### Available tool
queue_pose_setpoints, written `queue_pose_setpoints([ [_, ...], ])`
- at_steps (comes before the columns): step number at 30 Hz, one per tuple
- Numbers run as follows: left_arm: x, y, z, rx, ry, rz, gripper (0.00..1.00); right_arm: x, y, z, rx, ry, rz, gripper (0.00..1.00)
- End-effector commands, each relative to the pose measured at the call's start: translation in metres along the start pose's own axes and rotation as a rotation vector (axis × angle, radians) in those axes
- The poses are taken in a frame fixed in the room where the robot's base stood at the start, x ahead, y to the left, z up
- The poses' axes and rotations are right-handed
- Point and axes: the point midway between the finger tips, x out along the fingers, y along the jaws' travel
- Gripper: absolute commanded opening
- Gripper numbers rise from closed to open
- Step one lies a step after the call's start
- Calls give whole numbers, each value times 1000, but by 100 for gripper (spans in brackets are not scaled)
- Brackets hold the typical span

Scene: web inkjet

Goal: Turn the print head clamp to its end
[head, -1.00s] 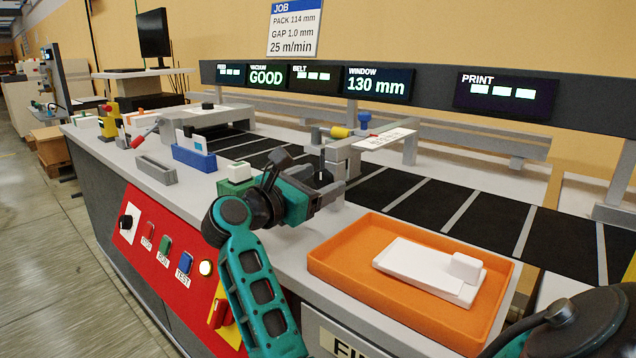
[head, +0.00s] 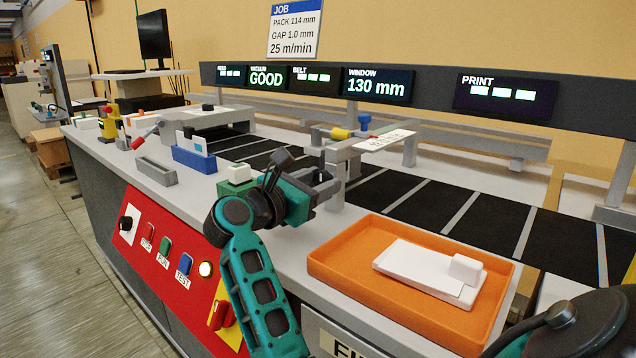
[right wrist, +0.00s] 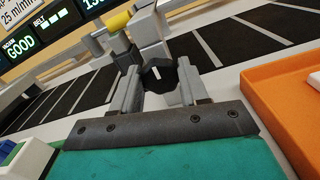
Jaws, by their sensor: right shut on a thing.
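The print head clamp looks like a black knob with a white mark; it shows in the right wrist view (right wrist: 158,74) between the fingers. My right gripper (head: 322,184) is shut on this knob, at the front end of a grey bracket (head: 350,153) over the belt. In the right wrist view, the grey fingers (right wrist: 157,88) stand on either side of the knob. In the head view, the fingers and gripper body mostly hide the knob. My left gripper is not in view.
An orange tray (head: 395,302) with white pieces lies right of the gripper. A green block with a white top (head: 238,178) stands close left of it. A yellow cylinder (head: 341,133) and a blue knob (head: 364,121) sit behind. The dark belt (head: 400,200) is clear.

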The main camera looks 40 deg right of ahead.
Motion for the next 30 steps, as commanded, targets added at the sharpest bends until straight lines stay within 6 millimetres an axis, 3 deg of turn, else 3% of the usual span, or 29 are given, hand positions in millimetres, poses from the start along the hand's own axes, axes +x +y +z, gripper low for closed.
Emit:
queue_pose_setpoints([
  [8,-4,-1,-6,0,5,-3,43,0,0,1,-70,3,-3,14],
  [30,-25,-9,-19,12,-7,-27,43,-1,2,1,-551,3,0,14],
])
